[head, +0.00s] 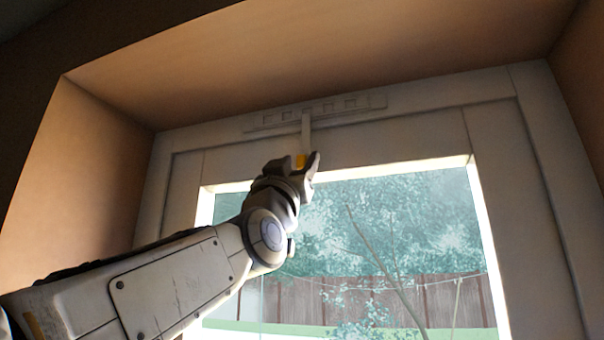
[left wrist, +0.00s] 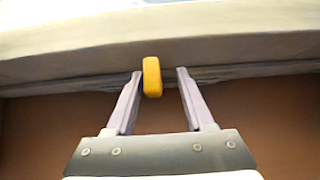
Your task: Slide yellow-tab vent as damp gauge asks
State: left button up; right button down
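The vent (head: 352,103) is a pale slotted strip on the top rail of the window frame. A pale stem (head: 306,130) hangs from it down to the yellow tab (head: 300,161). My left gripper (head: 304,168) is raised at the tab. In the left wrist view, the yellow tab (left wrist: 152,77) stands between the two open fingers of the left gripper (left wrist: 160,75). It is nearer the left finger, with a clear gap to the right one. My right gripper and the damp gauge are not in view.
The window pane (head: 400,235) lies below the vent, with a fence and foliage outside. The deep reveal (head: 100,165) closes in on the left, and its ceiling (head: 300,50) runs above the vent. Free room lies in front of the pane, right of my left arm.

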pick_arm(q)
jog(key=shift+d, duration=0.15)
jog(key=shift+s+f, duration=0.1)
jog(key=shift+s+f+b, duration=0.15)
jog(key=shift+f+b, duration=0.1)
jog(key=shift+b, duration=0.2)
jog(key=b+v, duration=0.6)
jog(key=v, duration=0.3)
jog(key=shift+s+f+b, duration=0.2)
jog(key=shift+s+b, duration=0.1)
jog(key=shift+b, duration=0.1)
jog(key=shift+a, duration=0.2)
